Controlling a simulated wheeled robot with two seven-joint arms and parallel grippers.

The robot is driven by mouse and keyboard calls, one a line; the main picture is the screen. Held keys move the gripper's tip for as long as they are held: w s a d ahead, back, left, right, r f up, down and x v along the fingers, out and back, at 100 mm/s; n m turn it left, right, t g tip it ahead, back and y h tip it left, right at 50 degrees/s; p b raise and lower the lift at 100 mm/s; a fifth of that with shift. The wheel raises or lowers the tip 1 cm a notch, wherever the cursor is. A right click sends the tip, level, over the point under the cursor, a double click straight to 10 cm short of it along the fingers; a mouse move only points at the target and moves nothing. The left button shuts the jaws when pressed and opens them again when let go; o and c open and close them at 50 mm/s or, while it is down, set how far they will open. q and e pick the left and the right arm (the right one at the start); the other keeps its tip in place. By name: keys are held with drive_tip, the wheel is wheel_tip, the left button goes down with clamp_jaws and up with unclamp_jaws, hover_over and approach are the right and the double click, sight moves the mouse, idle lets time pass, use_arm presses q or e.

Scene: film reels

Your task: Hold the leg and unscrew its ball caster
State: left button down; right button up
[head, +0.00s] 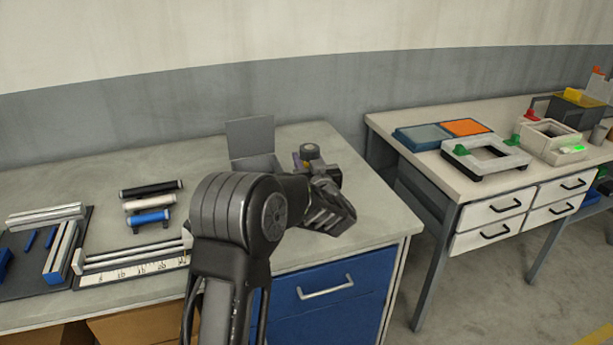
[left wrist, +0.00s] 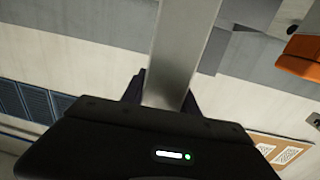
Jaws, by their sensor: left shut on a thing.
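My left gripper (left wrist: 162,88) is shut on the leg (left wrist: 183,45) in the left wrist view. The leg is a long, plain grey metal bar that runs from between the dark fingers up past the top edge of the picture. No ball caster can be made out, and the leg's far end is out of view. In the head view, a dark arm of mine comes up from the lower middle over the bench.
A second table (head: 400,140) at right holds trays and frames.

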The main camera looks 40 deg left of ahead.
use_arm(q)
drive_tip(key=shift+r, duration=0.7)
drive_tip(key=c, duration=1.5)
unclamp_jaws()
clamp_jaws()
